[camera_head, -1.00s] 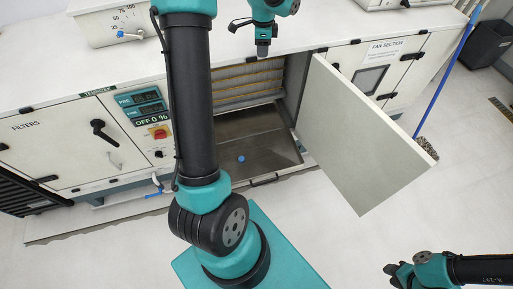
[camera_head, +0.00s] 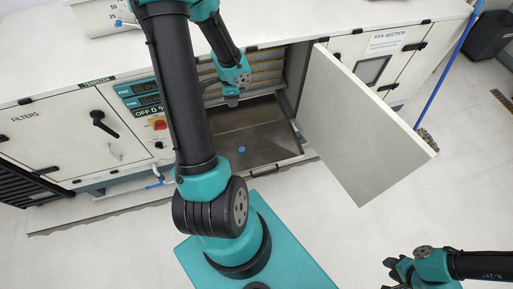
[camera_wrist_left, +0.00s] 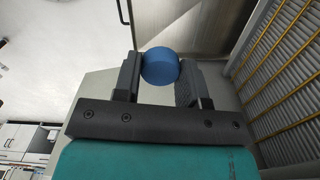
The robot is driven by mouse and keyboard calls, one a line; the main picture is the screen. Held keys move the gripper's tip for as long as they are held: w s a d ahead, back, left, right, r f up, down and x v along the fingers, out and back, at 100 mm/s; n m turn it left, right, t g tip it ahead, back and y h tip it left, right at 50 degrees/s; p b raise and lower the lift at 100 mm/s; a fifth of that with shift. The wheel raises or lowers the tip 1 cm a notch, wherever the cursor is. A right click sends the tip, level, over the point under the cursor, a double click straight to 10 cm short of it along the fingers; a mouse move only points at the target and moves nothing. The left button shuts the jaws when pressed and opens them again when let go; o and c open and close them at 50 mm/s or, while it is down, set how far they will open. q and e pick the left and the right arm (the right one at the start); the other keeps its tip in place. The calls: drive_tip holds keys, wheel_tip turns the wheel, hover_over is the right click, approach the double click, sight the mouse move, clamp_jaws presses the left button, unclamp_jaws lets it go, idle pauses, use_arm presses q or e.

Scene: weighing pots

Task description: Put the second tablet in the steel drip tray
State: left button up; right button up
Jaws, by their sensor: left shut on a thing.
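One blue tablet (camera_head: 241,149) lies on the steel drip tray (camera_head: 270,137), on the floor of the open cabinet bay. My left gripper (camera_head: 232,102) is at the front of the bay opening, above the tray's back left part in the head view. In the left wrist view my left gripper (camera_wrist_left: 160,75) is shut on a second blue tablet (camera_wrist_left: 160,64), held between the two black fingertips. The gripper hides this tablet in the head view.
The open door panel (camera_head: 365,130) juts out on the right of the bay. Yellow-edged filter slats (camera_head: 265,73) line the back of the bay and show close on the right in the left wrist view.

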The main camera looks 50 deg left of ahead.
use_arm(q)
drive_tip(key=w+a+f+m, duration=0.2)
drive_tip(key=a+f+m, duration=0.15)
drive_tip(key=f, duration=0.25)
drive_tip(key=w+a+f+m, duration=0.3)
drive_tip(key=f+m, duration=0.1)
drive_tip(key=f, duration=0.1)
drive_tip(key=m, duration=1.8)
hover_over(263, 145)
wheel_tip(263, 145, down, 23)
drive_tip(key=shift+r, duration=0.2)
drive_tip(key=shift+s, duration=0.1)
drive_tip(key=shift+f, duration=3.15)
drive_tip(key=shift+f, duration=1.85)
drive_tip(key=shift+f, duration=0.2)
